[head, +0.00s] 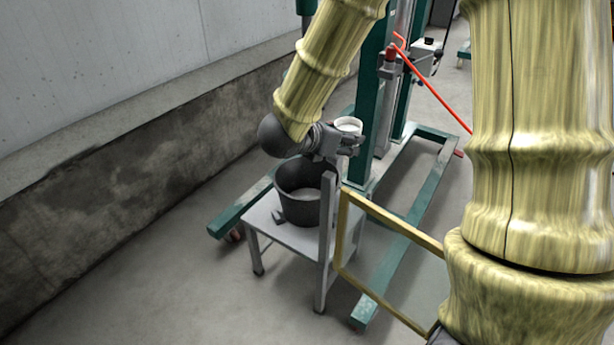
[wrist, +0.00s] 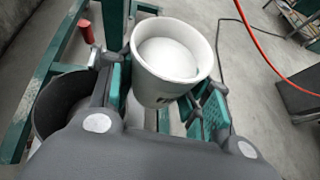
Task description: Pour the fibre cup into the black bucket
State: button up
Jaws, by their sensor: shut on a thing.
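The fibre cup is a white cup (wrist: 168,68) filled with white material. In the wrist view it sits between the fingers of my gripper (wrist: 165,100), which is shut on it. In the head view the cup (head: 348,125) shows its rim just behind my gripper (head: 350,145), and it looks nearly upright. The bucket (wrist: 48,112) also shows at the left of the wrist view, partly hidden by my gripper.
A concrete wall (head: 130,170) runs along the left.

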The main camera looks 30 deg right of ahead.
jog(key=shift+w+a+f+n+g+p, duration=0.15)
jog(key=shift+w+f+n+g+p, duration=0.3)
jog(key=shift+f+p, duration=0.5)
notch_tip(320, 180, down, 11)
jog(key=w+n+g+h+b, duration=0.1)
jog(key=b, duration=0.1)
jog(key=shift+w+a+n, duration=0.2)
jog(key=shift+w+n, duration=0.1)
jog(key=shift+n, duration=0.05)
jog(key=shift+w+a+r+n+g+p, duration=0.15)
jog(key=shift+w+n+g+p, duration=0.35)
jog(key=shift+p, duration=0.25)
jog(key=shift+w+a+f+n+g+h+p, duration=0.1)
jog(key=shift+w+f+n+g+h+p, duration=0.25)
jog(key=shift+w+g+p, duration=0.2)
jog(key=shift+w+r+n+g+p, duration=0.2)
jog(key=shift+r+n+g+p, duration=0.15)
jog(key=shift+n+p, duration=0.3)
dwell(0.3)
jog(key=shift+f+n+g+h, duration=0.45)
jog(key=shift+n+h, duration=0.05)
jog(key=shift+h, duration=0.05)
dwell(0.5)
jog(key=shift+w+r+n+g+p, duration=0.1)
jog(key=shift+r+n+g+p, duration=0.25)
jog(key=shift+n+p, duration=0.25)
dwell(0.6)
